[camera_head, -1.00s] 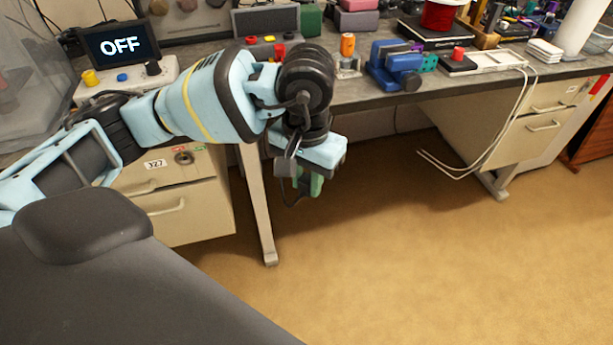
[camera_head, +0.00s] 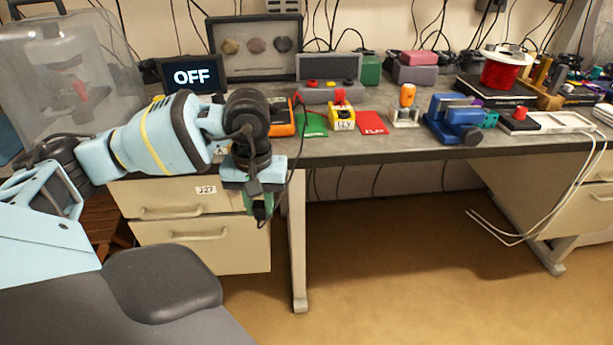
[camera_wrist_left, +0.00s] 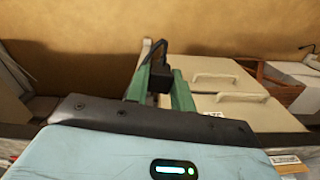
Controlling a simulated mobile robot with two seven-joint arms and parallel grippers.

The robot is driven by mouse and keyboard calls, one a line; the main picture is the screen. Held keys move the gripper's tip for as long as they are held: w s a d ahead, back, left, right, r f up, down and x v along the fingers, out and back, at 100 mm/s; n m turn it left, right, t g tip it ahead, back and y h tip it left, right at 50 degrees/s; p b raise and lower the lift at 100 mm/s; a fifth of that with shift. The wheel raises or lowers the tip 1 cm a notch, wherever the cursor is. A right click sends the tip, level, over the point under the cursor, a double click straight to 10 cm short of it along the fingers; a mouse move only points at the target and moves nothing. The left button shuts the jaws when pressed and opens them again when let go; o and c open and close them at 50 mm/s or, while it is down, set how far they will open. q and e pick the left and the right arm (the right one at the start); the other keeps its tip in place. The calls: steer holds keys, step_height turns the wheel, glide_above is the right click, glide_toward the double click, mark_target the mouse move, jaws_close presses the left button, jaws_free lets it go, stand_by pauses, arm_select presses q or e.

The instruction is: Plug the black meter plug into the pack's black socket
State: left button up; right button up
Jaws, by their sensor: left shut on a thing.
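My left gripper (camera_head: 262,208) has green fingers pointing down, in front of the drawer cabinet and below the bench top. In the left wrist view it (camera_wrist_left: 159,82) is shut on the black plug (camera_wrist_left: 159,78), whose dark cable curves up from it. In the head view a black lead (camera_head: 303,145) runs from the bench down toward the gripper. An orange and black meter (camera_head: 282,119) lies near the bench's front edge. The yellow pack (camera_head: 343,117) with a red top stands to its right, apart from the gripper. Its black socket cannot be made out. My right gripper is out of view.
A green card (camera_head: 313,125) and a red card (camera_head: 373,122) lie beside the pack. A blue vise (camera_head: 456,118) is further right. The drawer cabinet (camera_head: 190,205) is close behind the gripper.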

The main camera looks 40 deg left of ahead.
arm_select(q)
steer(key=s+a+r+n+b, duration=0.1)
steer(key=s+a+r+n, duration=0.1)
steer(key=a+r, duration=0.3)
steer(key=a+n, duration=0.1)
steer(key=a, duration=0.3)
steer(key=shift+s+r+n+b, duration=0.15)
steer(key=shift+n+b, duration=0.15)
steer(key=shift+b, duration=0.1)
steer(key=shift+r, duration=0.15)
